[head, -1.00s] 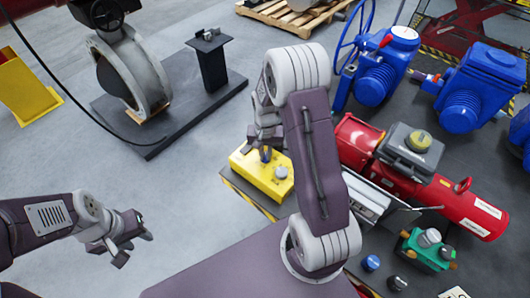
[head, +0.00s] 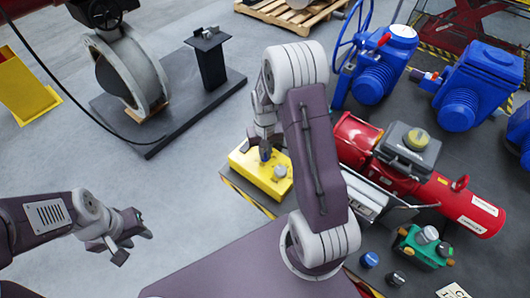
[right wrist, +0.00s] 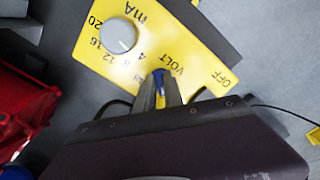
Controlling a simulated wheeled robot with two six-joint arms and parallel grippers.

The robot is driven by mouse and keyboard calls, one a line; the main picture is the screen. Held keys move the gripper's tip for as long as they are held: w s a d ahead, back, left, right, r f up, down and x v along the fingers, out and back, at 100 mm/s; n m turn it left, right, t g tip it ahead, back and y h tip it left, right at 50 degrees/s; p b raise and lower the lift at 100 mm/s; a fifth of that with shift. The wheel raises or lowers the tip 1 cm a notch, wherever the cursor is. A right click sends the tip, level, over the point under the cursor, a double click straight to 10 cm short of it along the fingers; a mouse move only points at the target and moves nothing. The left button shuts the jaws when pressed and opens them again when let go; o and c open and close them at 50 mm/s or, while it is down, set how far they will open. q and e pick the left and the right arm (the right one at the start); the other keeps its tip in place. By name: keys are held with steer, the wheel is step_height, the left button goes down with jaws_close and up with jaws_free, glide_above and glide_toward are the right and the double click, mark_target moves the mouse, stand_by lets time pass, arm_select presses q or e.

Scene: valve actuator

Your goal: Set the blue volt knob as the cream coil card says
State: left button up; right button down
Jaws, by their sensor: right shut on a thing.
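The yellow box (head: 250,172) stands on the dark platform in the middle of the head view. Its blue volt knob (right wrist: 159,76) is mostly hidden between the fingers of my right gripper (right wrist: 160,90), which is shut on it. The word VOLT and the mark OFF show beside the knob in the right wrist view; its exact setting is hidden. A grey knob (right wrist: 118,36) beside it is ringed by the marks 4 to 20 and mA. A cream card (head: 453,292) is cut off at the bottom edge, its text unreadable. My left gripper (head: 135,246) is open and empty, away from the box.
A red actuator cylinder (head: 470,212) lies right of the box, with a green box (head: 425,250) in front of it. A loose blue knob (head: 370,259) and a dark knob (head: 396,279) are near the front. Blue motor units (head: 475,75) stand behind.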

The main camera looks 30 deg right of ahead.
mark_target(265, 155)
steer(key=c, duration=1.5)
jaws_free()
steer(key=shift+w, duration=0.1)
steer(key=shift+o, duration=0.2)
step_height(265, 155, up, 9)
steer(key=shift+b, duration=0.35)
steer(key=s+a+n, duration=0.1)
steer(key=s+a, duration=0.3)
steer(key=s, duration=0.2)
steer(key=s+a+f+n+t, duration=0.1)
steer(key=s+a+n, duration=0.1)
steer(key=s+a, duration=0.2)
steer(key=shift+s, duration=1.25)
